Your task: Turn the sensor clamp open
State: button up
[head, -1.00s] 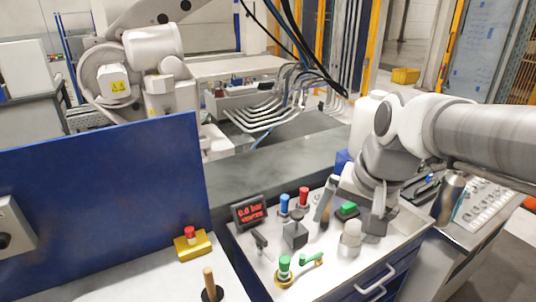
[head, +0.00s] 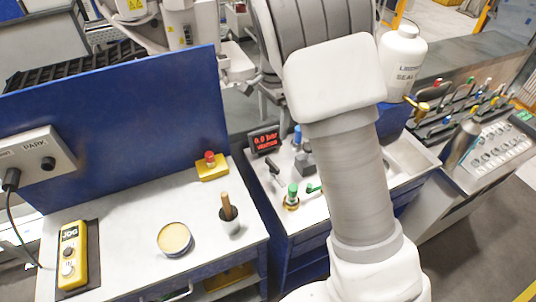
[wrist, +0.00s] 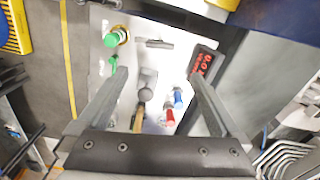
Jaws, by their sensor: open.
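My gripper (wrist: 157,75) is open and empty, its two fingers spread above the white worktop in the wrist view; in the head view my arm hides it. A grey bar-shaped handle, which may be the sensor clamp (wrist: 153,43), lies just past the fingertips beside the red-lit display (wrist: 203,62). It also shows in the head view (head: 274,168). A grey block with a rounded knob (wrist: 147,85) sits between the fingers. I cannot tell for certain which part is the clamp, and nothing is touched that I can see.
A green knob on a brass base (wrist: 114,38), a green lever (wrist: 113,62), a blue knob (wrist: 178,97) and a red knob (wrist: 168,117) crowd the worktop. A white bottle (head: 403,60) stands at right. A blue panel (head: 120,125) rises at left.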

aim_at(272, 163)
notch_tip(272, 163, down, 18)
jog(key=shift+r+p, duration=0.25)
jog(key=shift+p, duration=0.5)
jog(key=shift+c, duration=0.2)
jog(key=c, duration=1.1)
